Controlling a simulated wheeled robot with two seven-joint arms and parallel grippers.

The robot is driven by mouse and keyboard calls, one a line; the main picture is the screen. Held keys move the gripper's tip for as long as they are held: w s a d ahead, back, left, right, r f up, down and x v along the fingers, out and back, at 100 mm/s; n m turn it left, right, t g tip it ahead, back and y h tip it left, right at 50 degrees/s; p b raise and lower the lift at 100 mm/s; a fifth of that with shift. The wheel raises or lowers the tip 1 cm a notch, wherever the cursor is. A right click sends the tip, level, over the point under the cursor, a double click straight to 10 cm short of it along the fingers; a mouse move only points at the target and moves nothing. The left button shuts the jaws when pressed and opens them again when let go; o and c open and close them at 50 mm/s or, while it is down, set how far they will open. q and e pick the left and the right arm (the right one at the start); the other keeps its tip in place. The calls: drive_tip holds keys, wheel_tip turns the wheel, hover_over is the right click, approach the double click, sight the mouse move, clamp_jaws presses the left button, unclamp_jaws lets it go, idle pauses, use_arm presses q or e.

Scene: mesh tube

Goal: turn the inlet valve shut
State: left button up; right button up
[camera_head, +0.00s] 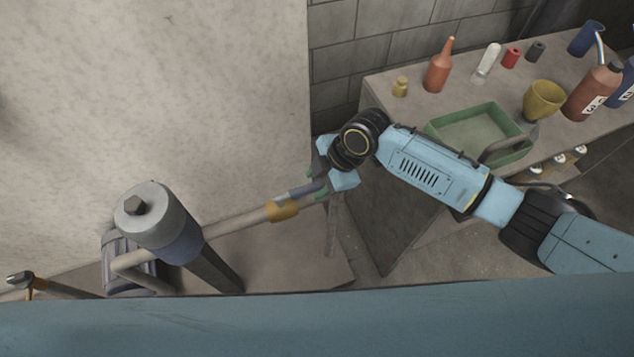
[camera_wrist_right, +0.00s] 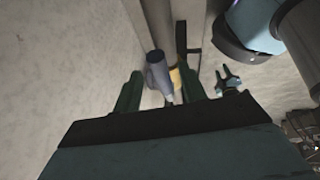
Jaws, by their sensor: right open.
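A pipe (camera_head: 235,223) runs from the grey cylinder housing along the wall, with a yellow-brown valve body (camera_head: 282,210) on it. A blue-grey lever handle (camera_head: 302,191) rises from this valve and lies nearly along the pipe. My right gripper (camera_head: 322,192) is at the handle's free end. In the right wrist view the handle (camera_wrist_right: 157,73) shows between the two green fingers (camera_wrist_right: 162,92), which are open. I cannot tell whether they touch it. A second yellow-brown valve (camera_head: 38,284) with a handle is at the far left. I cannot tell which is the inlet. My left gripper is out of view.
The grey cylinder housing (camera_head: 160,225) stands left of the valve. A bench (camera_head: 385,95) at the right carries a green tray (camera_head: 440,125), a yellow cup (camera_head: 543,100) and bottles. The pale wall (camera_head: 200,90) is close behind the pipe.

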drive_tip(key=shift+a+f, duration=0.2)
drive_tip(key=shift+f, duration=0.05)
clamp_jaws()
drive_tip(key=shift+d, duration=0.1)
idle(0.3)
